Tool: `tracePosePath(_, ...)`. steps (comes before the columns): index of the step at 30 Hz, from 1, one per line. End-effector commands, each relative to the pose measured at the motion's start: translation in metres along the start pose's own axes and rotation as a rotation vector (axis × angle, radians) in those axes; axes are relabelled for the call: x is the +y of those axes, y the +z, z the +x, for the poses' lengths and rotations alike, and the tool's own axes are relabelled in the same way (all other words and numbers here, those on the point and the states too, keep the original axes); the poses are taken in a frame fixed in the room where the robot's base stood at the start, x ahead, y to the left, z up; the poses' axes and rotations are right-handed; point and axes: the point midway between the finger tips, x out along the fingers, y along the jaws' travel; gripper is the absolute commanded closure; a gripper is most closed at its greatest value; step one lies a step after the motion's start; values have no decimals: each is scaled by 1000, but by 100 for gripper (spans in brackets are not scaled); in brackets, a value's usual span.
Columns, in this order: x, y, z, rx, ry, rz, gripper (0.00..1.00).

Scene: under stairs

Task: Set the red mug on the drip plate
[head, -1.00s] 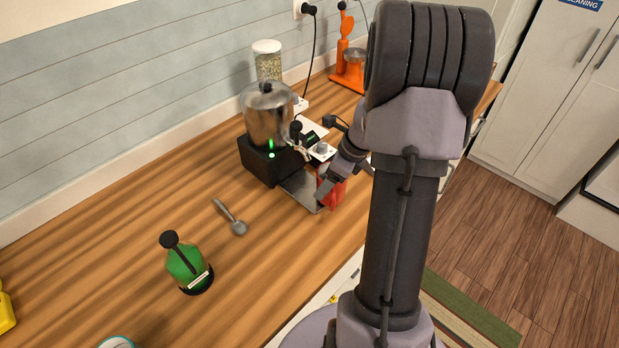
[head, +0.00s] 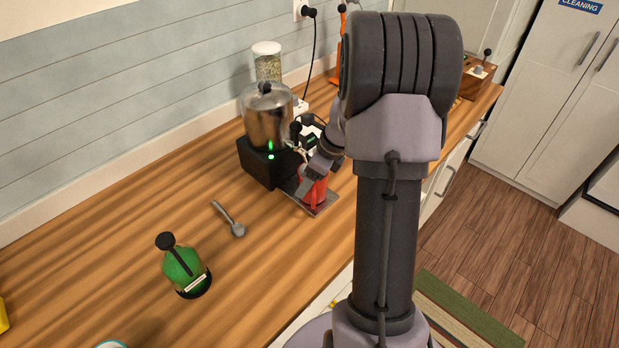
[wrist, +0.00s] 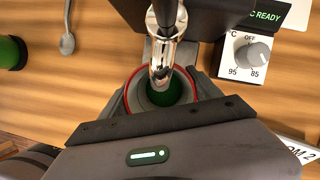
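The red mug (head: 314,192) is upright over the grey metal drip plate (head: 327,206), whose edge shows around the mug's foot. I cannot tell whether the mug's foot touches the plate. My gripper (head: 313,175) is shut on the mug and partly hides it in the head view. In the wrist view the mug's red rim (wrist: 131,84) lies between the gripper's fingers, and the inside looks green. The chrome spout (wrist: 161,68) of the steel-tank dispenser (head: 267,118) hangs over the mug's mouth.
A dial box (wrist: 246,56) stands close to the right of the mug in the wrist view. The wooden counter between is clear.

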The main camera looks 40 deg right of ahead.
Motion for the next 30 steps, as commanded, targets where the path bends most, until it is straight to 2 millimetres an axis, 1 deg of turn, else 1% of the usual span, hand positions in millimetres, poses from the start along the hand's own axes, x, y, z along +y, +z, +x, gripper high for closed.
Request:
tracePosePath(1, 0, 0, 0, 1, 1, 0, 16)
tracePosePath(3, 0, 0, 0, 1, 1, 0, 6)
tracePosePath(11, 0, 0, 0, 0, 1, 0, 6)
tracePosePath(13, 0, 2, -6, 0, 0, 0, 6)
tracePosePath(14, 0, 2, -11, -1, -1, 1, 6)
tracePosePath(16, 0, 3, -28, -1, -2, 0, 6)
tracePosePath(21, 0, 3, -79, -1, -2, 0, 6)
tracePosePath(24, 0, 3, -102, 0, -2, 0, 6)
tracePosePath(27, 0, 2, -117, 0, 0, 0, 6)
tracePosePath(30, 0, 1, -123, 0, 0, 0, 6)
